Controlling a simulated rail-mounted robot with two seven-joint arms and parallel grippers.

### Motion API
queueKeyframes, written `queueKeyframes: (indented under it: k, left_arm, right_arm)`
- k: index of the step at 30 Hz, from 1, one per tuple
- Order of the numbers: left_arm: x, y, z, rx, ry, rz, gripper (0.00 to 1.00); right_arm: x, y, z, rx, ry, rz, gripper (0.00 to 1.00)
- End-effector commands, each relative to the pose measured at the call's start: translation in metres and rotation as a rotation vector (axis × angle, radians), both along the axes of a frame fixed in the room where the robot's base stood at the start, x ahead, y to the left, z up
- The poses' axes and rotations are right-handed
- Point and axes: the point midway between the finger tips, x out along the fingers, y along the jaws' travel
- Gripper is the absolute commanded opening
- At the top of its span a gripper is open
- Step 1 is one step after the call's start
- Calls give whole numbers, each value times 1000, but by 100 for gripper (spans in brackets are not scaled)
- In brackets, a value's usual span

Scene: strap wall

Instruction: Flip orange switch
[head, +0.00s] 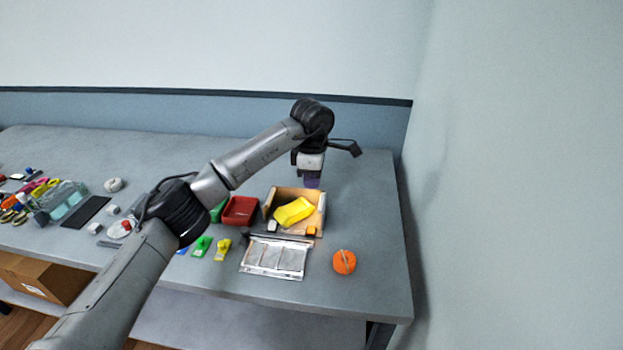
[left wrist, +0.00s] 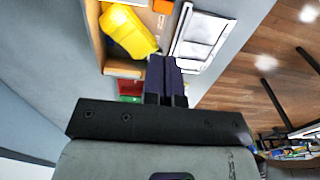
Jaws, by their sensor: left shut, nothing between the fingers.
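Two orange things show in the head view. A round orange piece (head: 344,261) with a pale line across its top lies on the table's right part. A small orange block (head: 311,231) is at the front edge of a wooden box (head: 321,214); an orange patch (left wrist: 163,6) also shows by the box in the left wrist view. I cannot tell which is the switch. My left gripper (head: 312,184) is above the back of the box, apart from both orange things. Its dark fingers (left wrist: 164,80) are shut and empty. My right gripper is not in view.
A yellow piece (head: 293,211) lies in the box. A red bin (head: 240,211) stands left of it, a silver framed panel (head: 275,258) in front. Green (head: 202,246) and yellow (head: 223,249) pieces lie further left. A wall closes off the right; the table's back right is clear.

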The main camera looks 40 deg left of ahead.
Motion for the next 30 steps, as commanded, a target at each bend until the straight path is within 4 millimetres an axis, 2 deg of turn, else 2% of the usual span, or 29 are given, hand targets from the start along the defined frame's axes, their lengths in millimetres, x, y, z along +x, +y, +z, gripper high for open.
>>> queueKeyframes:
  k: [8, 14, 23, 30]
  left_arm:
    - [0, 0, 0, 0, 0, 0, 0]
    - [0, 2, 13, -1, 0, 2, 0]
    - [0, 9, 49, 0, 1, 10, 0]
    - [8, 12, 95, -1, -3, 10, 0]
  right_arm:
    - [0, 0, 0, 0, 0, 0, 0]
    - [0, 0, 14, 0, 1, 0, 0]
    - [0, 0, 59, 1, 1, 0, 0]
    - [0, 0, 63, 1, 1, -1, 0]
